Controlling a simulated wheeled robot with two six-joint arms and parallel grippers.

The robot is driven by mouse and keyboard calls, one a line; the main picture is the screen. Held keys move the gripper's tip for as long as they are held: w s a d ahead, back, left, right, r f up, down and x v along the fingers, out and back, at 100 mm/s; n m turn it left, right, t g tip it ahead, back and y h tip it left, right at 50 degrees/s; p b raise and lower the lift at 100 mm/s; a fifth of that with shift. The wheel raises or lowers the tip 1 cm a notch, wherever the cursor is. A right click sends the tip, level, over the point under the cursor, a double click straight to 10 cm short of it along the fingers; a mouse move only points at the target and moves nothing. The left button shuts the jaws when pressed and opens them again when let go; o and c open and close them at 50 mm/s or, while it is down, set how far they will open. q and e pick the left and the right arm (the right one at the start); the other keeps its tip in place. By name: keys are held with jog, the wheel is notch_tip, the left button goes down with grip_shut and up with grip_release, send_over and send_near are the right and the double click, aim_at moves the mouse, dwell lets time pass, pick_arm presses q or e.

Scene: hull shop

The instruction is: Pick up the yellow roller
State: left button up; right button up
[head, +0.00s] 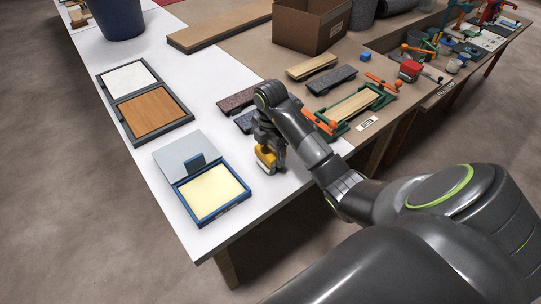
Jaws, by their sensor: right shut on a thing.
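My right gripper (268,148) is shut on the yellow roller (266,158) near the front right part of the white table section. The gripper points down from above, and the roller's yellow body and pale underside show below the fingers. My arm and gripper hide part of it. I cannot tell whether the roller touches the table. My left gripper is not in view.
An open blue case (212,216) with a pale yellow pad lies just left of the roller. A dark tray with white and wooden panels (150,112) lies farther left. Dark blocks (237,100) and a green-cornered frame (352,106) are near my arm. A cardboard box (305,30) stands behind.

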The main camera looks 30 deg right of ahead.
aim_at(270, 149)
jog(key=c, duration=0.5)
jog(key=shift+r+p, duration=0.3)
jog(key=shift+r, duration=0.25)
notch_tip(270, 149, up, 9)
jog(key=p, duration=0.8)
